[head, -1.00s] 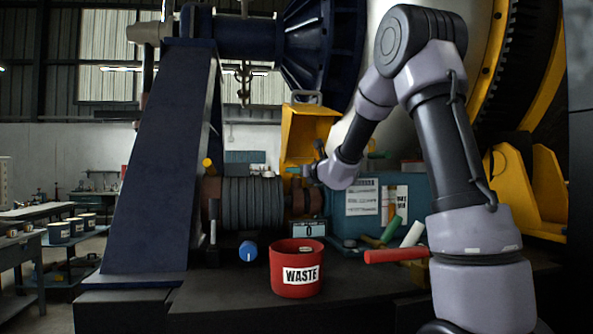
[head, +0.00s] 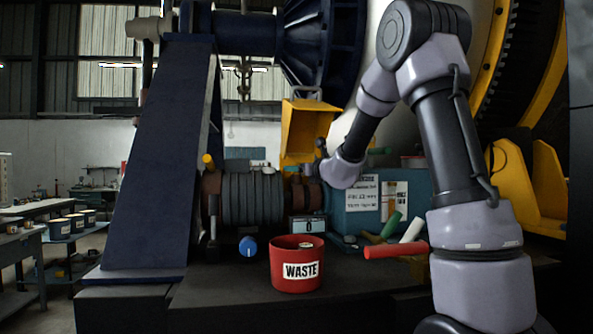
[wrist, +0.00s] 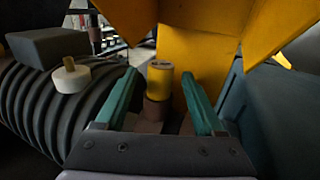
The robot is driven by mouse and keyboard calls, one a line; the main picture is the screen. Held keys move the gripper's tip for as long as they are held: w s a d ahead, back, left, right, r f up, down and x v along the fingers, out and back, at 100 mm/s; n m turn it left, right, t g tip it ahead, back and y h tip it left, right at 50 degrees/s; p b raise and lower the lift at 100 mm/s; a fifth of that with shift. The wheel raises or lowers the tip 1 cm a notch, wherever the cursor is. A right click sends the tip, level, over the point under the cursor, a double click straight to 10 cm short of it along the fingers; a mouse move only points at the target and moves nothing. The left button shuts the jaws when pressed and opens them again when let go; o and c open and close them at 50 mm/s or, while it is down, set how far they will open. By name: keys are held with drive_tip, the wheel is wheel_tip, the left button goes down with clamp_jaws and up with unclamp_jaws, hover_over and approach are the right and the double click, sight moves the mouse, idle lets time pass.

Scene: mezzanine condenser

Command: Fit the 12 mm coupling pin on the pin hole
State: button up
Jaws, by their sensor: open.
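In the wrist view my gripper (wrist: 159,76) is open, its two teal fingers apart. A short upright yellow cylinder with a grey top (wrist: 160,82) shows between them, above a brown, collar-like part (wrist: 156,110). I cannot tell whether this is the coupling pin or whether it sits in the pin hole. No finger visibly closes on it. The pin hole itself is not visible. In the head view my gripper is mostly hidden by my wrist beside the brown coupling end of the ribbed drum (head: 252,199), under the raised yellow guard (head: 305,132).
A red waste bin (head: 297,280) stands in front on the dark ledge, with a blue knob (head: 248,246) left of it. Red (head: 395,250), white (head: 413,229) and green (head: 391,224) cylinders lie at right before a teal box (head: 350,208). The yellow guard (wrist: 205,55) rises close behind the fingers.

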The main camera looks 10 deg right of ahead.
drive_tip(key=v, duration=1)
drive_tip(key=s+a+n+g+y, duration=0.2)
drive_tip(key=s+a+n+g, duration=0.2)
drive_tip(key=s+n, duration=0.5)
drive_tip(key=s+a+n+g+y, duration=0.2)
drive_tip(key=s+a+n+g, duration=0.25)
drive_tip(key=s+n, duration=0.45)
drive_tip(key=s+d+f+n+h, duration=0.1)
drive_tip(key=s, duration=0.2)
drive_tip(key=s+d+f+n+g+h, duration=0.1)
drive_tip(key=s+f+n, duration=0.1)
drive_tip(key=s, duration=0.1)
drive_tip(key=s+f+n+h, duration=0.1)
drive_tip(key=s+n, duration=0.1)
drive_tip(key=s, duration=0.1)
drive_tip(key=shift+d+f+g+h, duration=0.25)
drive_tip(key=shift+d+f+h, duration=0.05)
drive_tip(key=shift+d+f, duration=0.1)
drive_tip(key=s+d+f+n+h, duration=0.2)
drive_tip(key=s+d+n+h, duration=0.2)
drive_tip(key=d, duration=0.3)
drive_tip(key=shift+s+d+f+n+h, duration=0.15)
drive_tip(key=shift+s+d+n+h, duration=0.15)
drive_tip(key=shift+s+h, duration=0.1)
drive_tip(key=shift+s, duration=0.1)
